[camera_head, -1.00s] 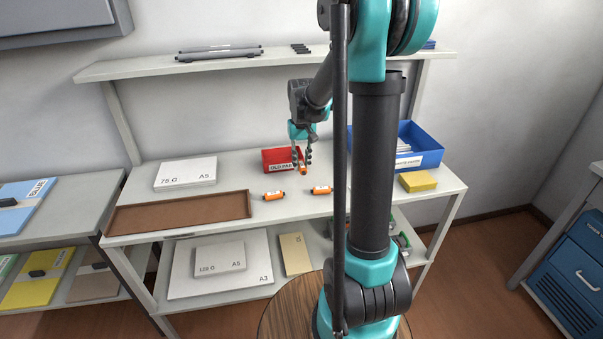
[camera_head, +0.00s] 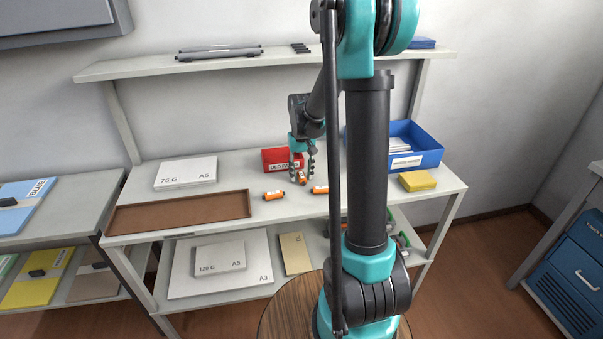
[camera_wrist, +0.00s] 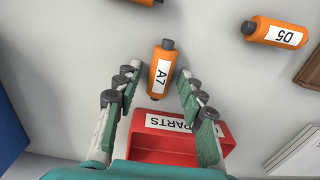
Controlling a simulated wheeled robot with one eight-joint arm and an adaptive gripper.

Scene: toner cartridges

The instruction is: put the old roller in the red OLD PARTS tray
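An orange roller with dark ends and the label A7 (camera_wrist: 160,72) lies between the fingers of my gripper (camera_wrist: 158,78) in the wrist view. Gaps show between it and both fingers, so my gripper is open. In the head view this roller (camera_head: 302,178) is partly covered by my gripper (camera_head: 302,170), just in front of the red OLD PARTS tray (camera_head: 272,160). The tray (camera_wrist: 180,125) also shows at the bottom of the wrist view, partly hidden by my gripper. Which roller is old cannot be told.
A third orange roller (camera_head: 320,190) lies to the right on the table in the head view. A brown tray (camera_head: 180,212) is at the left, a blue bin (camera_head: 428,158) and yellow block (camera_head: 417,181) at the right. A shelf (camera_head: 150,72) spans above.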

